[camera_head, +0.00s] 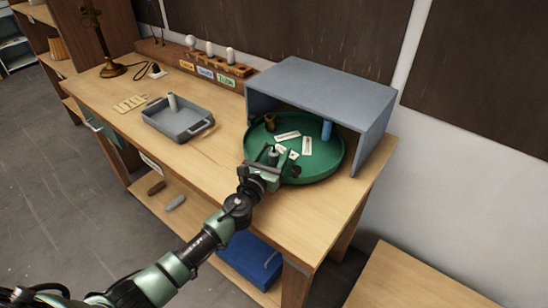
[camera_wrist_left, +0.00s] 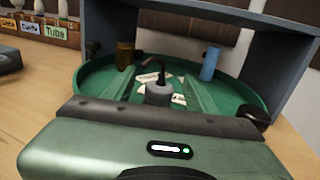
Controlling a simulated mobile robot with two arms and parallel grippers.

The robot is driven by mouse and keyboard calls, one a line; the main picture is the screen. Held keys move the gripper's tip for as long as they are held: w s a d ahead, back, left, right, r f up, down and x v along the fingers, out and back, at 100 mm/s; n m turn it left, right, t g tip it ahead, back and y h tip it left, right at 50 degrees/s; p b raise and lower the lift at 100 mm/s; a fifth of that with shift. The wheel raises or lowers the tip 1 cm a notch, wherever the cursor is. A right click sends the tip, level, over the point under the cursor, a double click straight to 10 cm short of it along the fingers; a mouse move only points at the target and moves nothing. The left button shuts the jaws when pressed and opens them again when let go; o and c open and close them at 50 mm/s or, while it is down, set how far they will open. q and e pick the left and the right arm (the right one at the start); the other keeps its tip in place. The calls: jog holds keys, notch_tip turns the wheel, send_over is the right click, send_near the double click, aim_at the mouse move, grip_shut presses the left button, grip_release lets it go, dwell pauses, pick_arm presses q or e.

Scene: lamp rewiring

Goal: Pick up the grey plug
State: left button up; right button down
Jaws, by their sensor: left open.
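The grey plug (camera_wrist_left: 158,93) is a short grey cylinder with a dark bent piece rising from its top. It stands in the green round tray (camera_wrist_left: 92,80), near the tray's front. In the head view the plug (camera_head: 273,158) shows small at my left gripper (camera_head: 281,161). In the left wrist view my left gripper (camera_wrist_left: 158,80) is open, with a green finger on each side of the plug. I cannot tell whether either finger touches it. The plug's lower part is hidden behind the gripper body. My right gripper is not in view.
A grey open-fronted box (camera_head: 325,88) covers the tray's back. The tray also holds white labelled cards (camera_head: 287,136), a brown jar (camera_head: 270,121) and a blue cylinder (camera_head: 326,130). A grey pan (camera_head: 160,122) stands to the left. The table's front left is clear.

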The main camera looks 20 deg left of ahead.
pick_arm(q)
jog(key=shift+s, duration=0.1)
jog(key=c, duration=1.2)
grip_shut()
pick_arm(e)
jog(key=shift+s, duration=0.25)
pick_arm(q)
jog(key=shift+r, duration=0.1)
